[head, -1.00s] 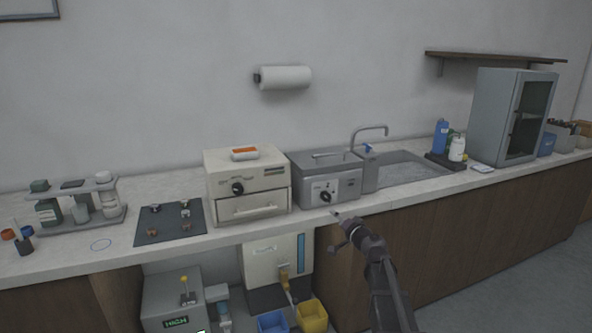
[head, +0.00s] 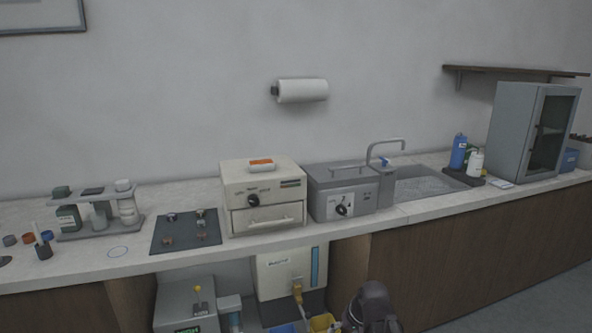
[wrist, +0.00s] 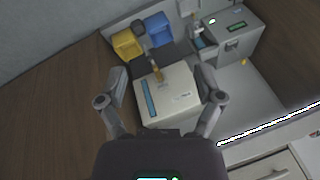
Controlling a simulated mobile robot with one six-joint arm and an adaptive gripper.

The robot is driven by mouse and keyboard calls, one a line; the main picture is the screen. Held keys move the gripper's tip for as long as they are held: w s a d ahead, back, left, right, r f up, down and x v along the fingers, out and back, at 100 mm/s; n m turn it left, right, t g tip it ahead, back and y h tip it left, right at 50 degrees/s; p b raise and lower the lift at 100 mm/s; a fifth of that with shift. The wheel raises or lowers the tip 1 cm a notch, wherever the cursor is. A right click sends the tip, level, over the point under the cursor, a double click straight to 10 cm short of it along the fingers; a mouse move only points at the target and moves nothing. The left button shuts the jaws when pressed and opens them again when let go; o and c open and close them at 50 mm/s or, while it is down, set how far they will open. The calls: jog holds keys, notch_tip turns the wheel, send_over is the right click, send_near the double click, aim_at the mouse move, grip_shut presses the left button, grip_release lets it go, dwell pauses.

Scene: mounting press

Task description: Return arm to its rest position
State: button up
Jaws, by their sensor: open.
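My gripper (wrist: 162,100) shows in the wrist view with its two fingers spread apart and nothing between them. Beyond the fingers lies a cream machine (wrist: 168,98) with a blue strip and a brass-coloured lever. In the head view my arm shows only as a dark joint at the bottom, right of centre, in front of the cabinet; the fingertips are not clearly visible there. The same cream machine (head: 284,275) stands under the counter.
The counter (head: 180,256) carries a cream oven-like box (head: 264,190), a grey bath (head: 345,192), a dark mat (head: 186,231) with small pieces, and a bottle rack. A yellow bin (wrist: 128,44) and a blue bin (wrist: 158,29) are near the machine.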

jog(key=s+d+f+g+h, duration=0.1)
jog(key=s+d+g+h, duration=0.2)
jog(key=s, duration=0.4)
notch_tip(320, 180, up, 20)
jog(key=d+p, duration=0.1)
jog(key=p, duration=1.8)
jog(key=shift+s+f+p, duration=0.15)
jog(key=shift+f+p, duration=0.05)
jog(key=shift+p, duration=0.2)
